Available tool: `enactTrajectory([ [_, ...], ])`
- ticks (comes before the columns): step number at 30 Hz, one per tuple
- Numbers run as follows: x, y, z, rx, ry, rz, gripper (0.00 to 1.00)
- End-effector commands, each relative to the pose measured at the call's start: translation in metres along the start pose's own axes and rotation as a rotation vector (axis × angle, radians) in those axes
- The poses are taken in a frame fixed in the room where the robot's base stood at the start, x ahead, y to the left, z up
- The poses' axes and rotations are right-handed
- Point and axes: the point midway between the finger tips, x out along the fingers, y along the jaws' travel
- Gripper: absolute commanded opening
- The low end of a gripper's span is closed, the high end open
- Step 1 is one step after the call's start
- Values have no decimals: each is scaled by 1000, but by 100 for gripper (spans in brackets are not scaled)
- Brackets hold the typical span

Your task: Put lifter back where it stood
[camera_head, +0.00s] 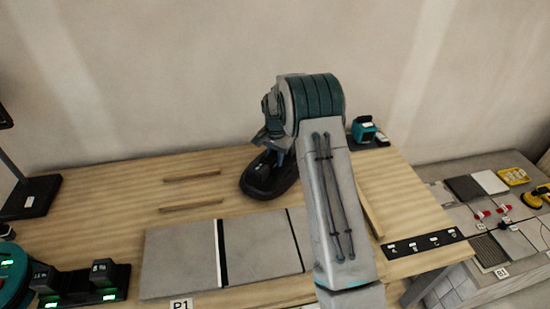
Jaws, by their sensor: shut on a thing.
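My gripper (272,139) is at the back middle of the table, partly hidden behind my own arm's joint. It is shut on the lifter, of which little shows apart from the dark shapes below my gripper. A black oval piece with a raised rim (258,188) is directly under my gripper on the wooden table (120,213). I cannot tell whether this piece is part of the lifter or a stand for it, or whether the two touch.
Grey tiles (180,258) lie at the front, with a black-and-white gap between two of them. Wooden strips (192,176) lie behind. A charger-like black unit (85,285) is front left, a teal device (364,130) back right. A black labelled strip (425,243) lies at the right.

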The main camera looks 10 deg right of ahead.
Motion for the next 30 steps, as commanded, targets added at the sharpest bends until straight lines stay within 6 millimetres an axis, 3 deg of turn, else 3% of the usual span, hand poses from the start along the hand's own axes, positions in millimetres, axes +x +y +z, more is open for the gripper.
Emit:
enactTrajectory([
  [30, 7, -1, 0, 0, 2, -2, 0],
])
